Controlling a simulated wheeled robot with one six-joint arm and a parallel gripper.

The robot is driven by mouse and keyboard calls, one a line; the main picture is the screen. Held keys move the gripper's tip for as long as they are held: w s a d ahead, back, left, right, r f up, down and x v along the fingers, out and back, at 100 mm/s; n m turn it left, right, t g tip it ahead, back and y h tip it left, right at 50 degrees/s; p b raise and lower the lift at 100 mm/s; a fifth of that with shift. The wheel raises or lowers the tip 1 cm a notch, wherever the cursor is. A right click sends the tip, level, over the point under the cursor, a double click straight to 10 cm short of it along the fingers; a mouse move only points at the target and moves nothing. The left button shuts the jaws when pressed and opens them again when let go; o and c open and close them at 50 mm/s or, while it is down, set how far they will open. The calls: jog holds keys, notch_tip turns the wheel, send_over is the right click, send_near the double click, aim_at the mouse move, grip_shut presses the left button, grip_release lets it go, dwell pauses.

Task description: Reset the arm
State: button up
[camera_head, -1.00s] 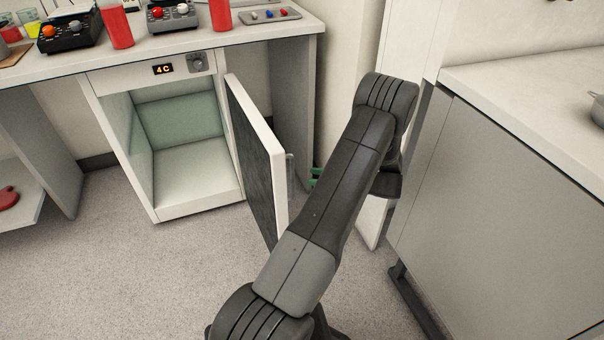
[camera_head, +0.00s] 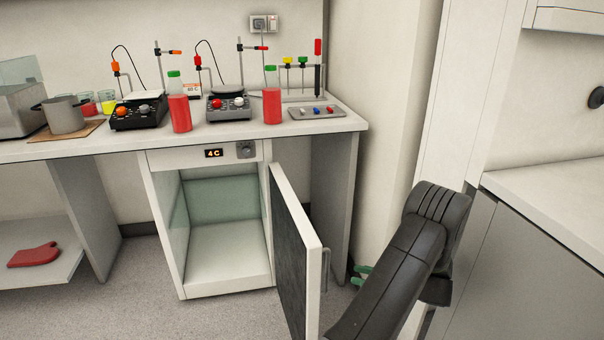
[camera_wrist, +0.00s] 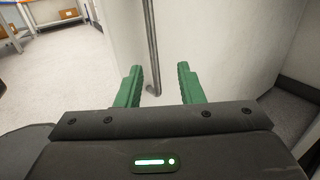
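My gripper (camera_wrist: 159,88) shows in the wrist view as two green fingers spread apart with nothing between them. A vertical metal door handle (camera_wrist: 151,45) on a white door stands just beyond the fingers. In the head view only a little of my green gripper (camera_head: 360,275) shows, at the right of the open fridge door (camera_head: 298,255); my arm hides the rest. I cannot tell whether a finger touches the handle. The small fridge (camera_head: 222,245) under the bench is open and empty, and its display reads 4C.
Two red juice bottles with green caps, left (camera_head: 180,112) and right (camera_head: 271,105), stand on the bench (camera_head: 340,123) among stirrers and a small tray (camera_head: 316,112). A grey cabinet (camera_head: 540,260) stands close on the right. The floor (camera_head: 130,290) before the fridge is clear.

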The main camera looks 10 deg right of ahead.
jog(key=x, duration=0.9)
jog(key=shift+a+b, duration=0.4)
